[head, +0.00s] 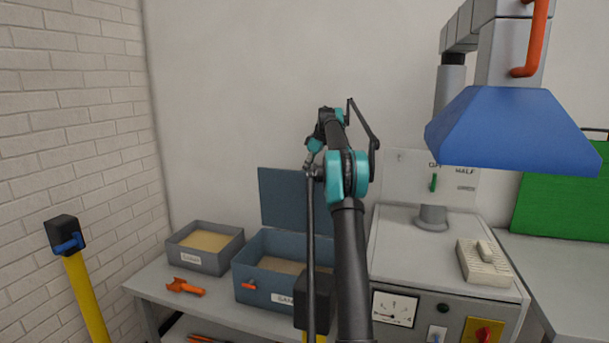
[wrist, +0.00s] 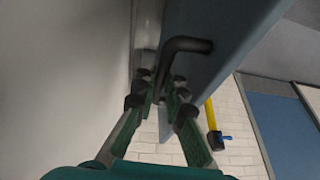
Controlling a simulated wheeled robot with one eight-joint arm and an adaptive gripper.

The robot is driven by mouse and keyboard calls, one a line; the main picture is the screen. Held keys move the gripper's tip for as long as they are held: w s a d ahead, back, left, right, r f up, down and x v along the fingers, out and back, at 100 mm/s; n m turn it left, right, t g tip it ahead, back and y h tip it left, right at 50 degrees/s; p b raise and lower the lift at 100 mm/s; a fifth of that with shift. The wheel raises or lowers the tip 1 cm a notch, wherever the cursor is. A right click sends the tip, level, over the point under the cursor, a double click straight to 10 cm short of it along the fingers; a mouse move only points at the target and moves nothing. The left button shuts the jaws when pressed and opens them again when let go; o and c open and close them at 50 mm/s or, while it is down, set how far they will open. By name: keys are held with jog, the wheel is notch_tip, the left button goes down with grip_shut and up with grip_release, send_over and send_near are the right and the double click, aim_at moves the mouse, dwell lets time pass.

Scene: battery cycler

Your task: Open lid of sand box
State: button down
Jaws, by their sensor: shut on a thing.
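The sand box (head: 262,294) is a blue-grey box on the bench in the head view, with sand visible inside. Its label is partly covered by my arm. Its flat blue-grey lid (head: 283,200) stands up about vertical at the back edge, so the box is open. In the wrist view, the lid (wrist: 225,62) carries a dark bent handle (wrist: 188,45). My gripper (wrist: 162,92) is shut on that handle, with its fingers on either side of the handle's lower end. In the head view my arm hides the handle and most of the gripper.
A grey box of yellowish material (head: 203,262) stands left of the sand box, with an orange tool (head: 186,287) before it. The grey machine (head: 445,260) is close on the right. A blue hood (head: 512,130) hangs above it. A wall rises behind.

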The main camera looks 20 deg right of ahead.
jog(key=shift+w+d+f, duration=0.2)
jog(key=shift+w+d, duration=0.2)
jog(key=c, duration=1.6)
grip_release()
jog(key=shift+a+r, duration=0.1)
jog(key=shift+s+d+r, duration=0.75)
jog(key=shift+s+d, duration=0.2)
jog(key=shift+d, duration=1.2)
jog(key=shift+s+d+r, duration=0.7)
jog(key=shift+s+d, duration=0.25)
jog(key=shift+d, duration=1.15)
jog(key=shift+s+d+r, duration=0.75)
jog(key=shift+s+d, duration=0.2)
jog(key=shift+d, duration=1.2)
